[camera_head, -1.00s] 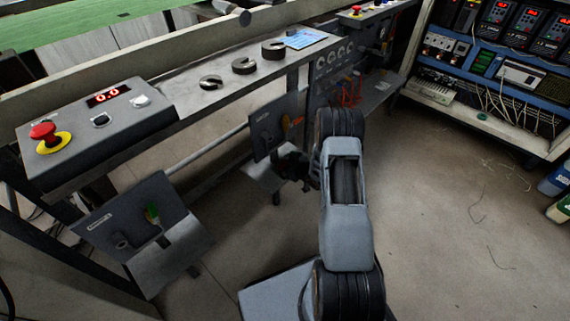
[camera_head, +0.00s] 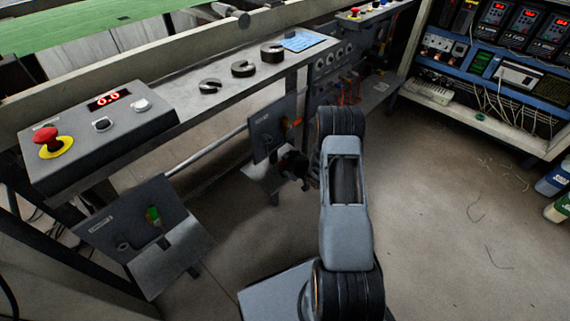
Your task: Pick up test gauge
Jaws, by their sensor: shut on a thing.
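My gripper (camera_head: 294,165) is small and dark in the picture, just left of my grey forearm. It is at the right-hand dark holder plate (camera_head: 266,130), over the small grey shelf (camera_head: 257,176) at its foot. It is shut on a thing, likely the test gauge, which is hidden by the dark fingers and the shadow. An orange piece (camera_head: 297,122) shows at the right edge of that plate; I cannot tell whether it belongs to the gauge. A second holder (camera_head: 108,220) at lower left carries a piece with a green part (camera_head: 153,214).
A grey bench (camera_head: 175,92) carries several dark slotted rings (camera_head: 242,68), a blue sheet (camera_head: 300,40) and a control box (camera_head: 70,160) with a red button (camera_head: 51,138). An equipment rack (camera_head: 500,85) stands at right. The floor (camera_head: 450,220) between is mostly clear.

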